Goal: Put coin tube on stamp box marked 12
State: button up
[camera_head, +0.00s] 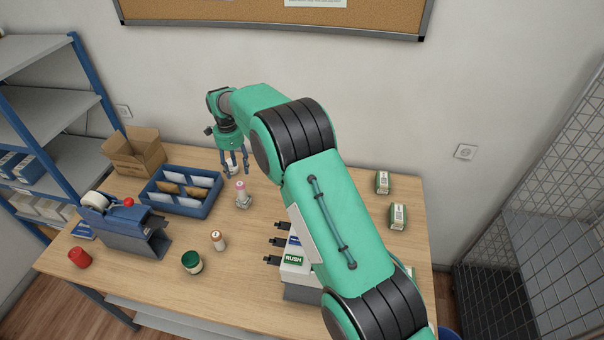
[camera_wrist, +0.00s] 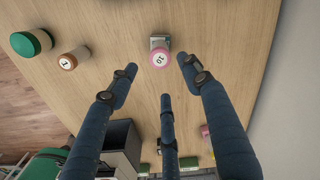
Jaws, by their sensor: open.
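My gripper (camera_head: 236,172) has three spread fingers and hangs over the back of the counter, holding nothing; its fingers (camera_wrist: 160,80) also show apart in the wrist view. A pink-topped coin tube (camera_head: 241,188) stands on a small grey block in front of it; in the wrist view its top (camera_wrist: 159,57) reads 10. An orange-topped tube (camera_head: 217,240) stands nearer the front; it also shows in the wrist view (camera_wrist: 70,61), marked 1. Two green-and-white boxes (camera_head: 382,183) (camera_head: 398,216) stand at the right; their markings are too small to read, so I cannot tell which is 12.
A blue divided tray (camera_head: 213,206) and an open carton (camera_head: 134,155) stand at the left, behind a tape dispenser (camera_head: 128,224). A green jar (camera_head: 191,263) and red item (camera_head: 79,258) are in front. A rack marked RUSH (camera_head: 293,260) stands mid-counter. My arm hides part of the counter.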

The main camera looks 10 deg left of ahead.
jog(key=s+d+r+n+t+y, duration=0.1)
jog(key=s+d+r+n+t, duration=0.2)
jog(key=d+r, duration=2.4)
jog(key=s+d+r+n, duration=0.2)
jog(key=s+d+r, duration=0.35)
jog(key=d, duration=0.35)
jog(key=s+d+r+n, duration=0.2)
jog(key=s+d+r, duration=0.2)
jog(key=s+d, duration=0.4)
jog(key=s+d+f+n+t, duration=0.1)
jog(key=s+d, duration=0.5)
jog(key=s, duration=0.3)
jog(key=s+d+f+n, duration=0.2)
jog(key=s+d, duration=0.4)
jog(key=s, duration=0.3)
jog(key=s+d+f+n+t+h, duration=0.1)
jog(key=s+d, duration=0.5)
jog(key=s, duration=0.2)
jog(key=shift+s+f+n+t, duration=0.15)
jog(key=shift+s+n+t, duration=0.15)
jog(key=shift+s, duration=0.1)
